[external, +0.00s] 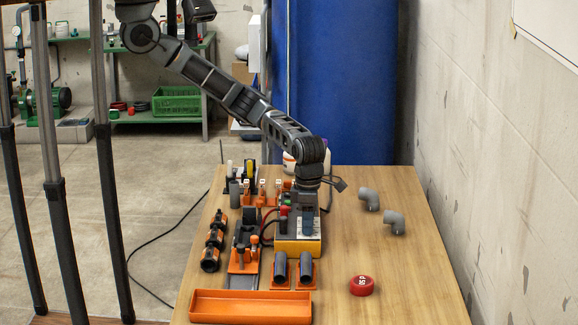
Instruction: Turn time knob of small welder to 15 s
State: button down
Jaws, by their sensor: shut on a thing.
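The small welder (298,247) is a yellow and grey box on the wooden table, near the middle. My gripper (306,207) points down onto the top of the welder from above. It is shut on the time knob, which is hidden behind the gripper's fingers. The knob's setting and the scale marks are too small and too covered to read. A red button and a green one show at the welder's back left, beside my gripper.
An empty orange tray (250,306) lies at the table's front. Orange holders with dark pipe pieces (279,267) stand before the welder. Black-and-orange clamps (213,240) stand at left. Two grey elbows (394,221) and a red tape roll (361,286) lie right, with free room around them.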

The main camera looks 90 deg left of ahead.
jog(key=m+b, duration=0.1)
jog(key=m, duration=0.3)
jog(key=shift+m, duration=0.3)
jog(key=m+b, duration=0.1)
jog(key=m, duration=0.2)
jog(key=shift+f+m+b, duration=0.1)
jog(key=shift+m+b, duration=0.2)
jog(key=m+b, duration=0.2)
jog(key=m, duration=0.1)
jog(key=shift+a, duration=0.1)
jog(key=shift+m+b, duration=1.05)
jog(key=shift+m, duration=0.85)
jog(key=c, duration=0.9)
grip_release()
jog(key=shift+r, duration=0.2)
